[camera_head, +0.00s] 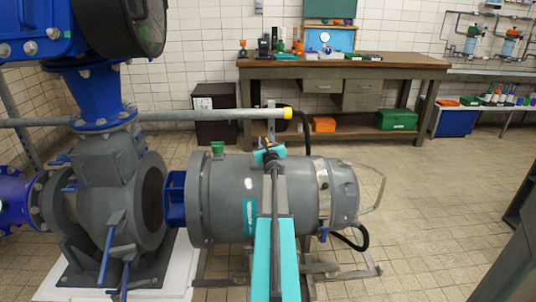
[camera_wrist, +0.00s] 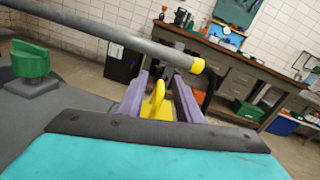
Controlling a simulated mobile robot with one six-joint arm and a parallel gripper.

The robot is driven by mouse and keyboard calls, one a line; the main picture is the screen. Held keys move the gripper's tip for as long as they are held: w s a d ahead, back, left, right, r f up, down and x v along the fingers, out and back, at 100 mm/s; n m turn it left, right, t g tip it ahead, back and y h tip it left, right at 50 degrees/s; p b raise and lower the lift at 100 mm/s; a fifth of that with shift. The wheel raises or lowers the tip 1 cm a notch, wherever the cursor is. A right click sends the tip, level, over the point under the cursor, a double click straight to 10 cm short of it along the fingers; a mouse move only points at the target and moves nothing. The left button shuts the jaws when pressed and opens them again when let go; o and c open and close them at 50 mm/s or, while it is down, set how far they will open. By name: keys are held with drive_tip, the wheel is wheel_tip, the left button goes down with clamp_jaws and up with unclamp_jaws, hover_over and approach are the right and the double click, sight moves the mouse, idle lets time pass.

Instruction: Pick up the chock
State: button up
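A yellow piece with an upright ring or loop, which looks like the chock (camera_wrist: 157,101), is between the two purple fingers of my gripper (camera_wrist: 160,78) in the wrist view. The fingers are apart, one on each side of it. Its base seems to fill the gap, but I cannot tell whether the fingers press on it. Its lower part is hidden behind the dark edge of my wrist. In the head view my gripper (camera_head: 270,135) is over or behind the grey motor's top, and the chock cannot be made out there.
A grey pipe (camera_head: 210,115) with a yellow end cap (camera_head: 287,113) runs just beyond my gripper. The grey motor (camera_head: 230,195) is below my arm, with a green cap (camera_wrist: 31,61) on its left. A workbench (camera_head: 340,72) stands behind. Floor at right is clear.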

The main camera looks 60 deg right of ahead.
clamp_jaws()
idle(1.4)
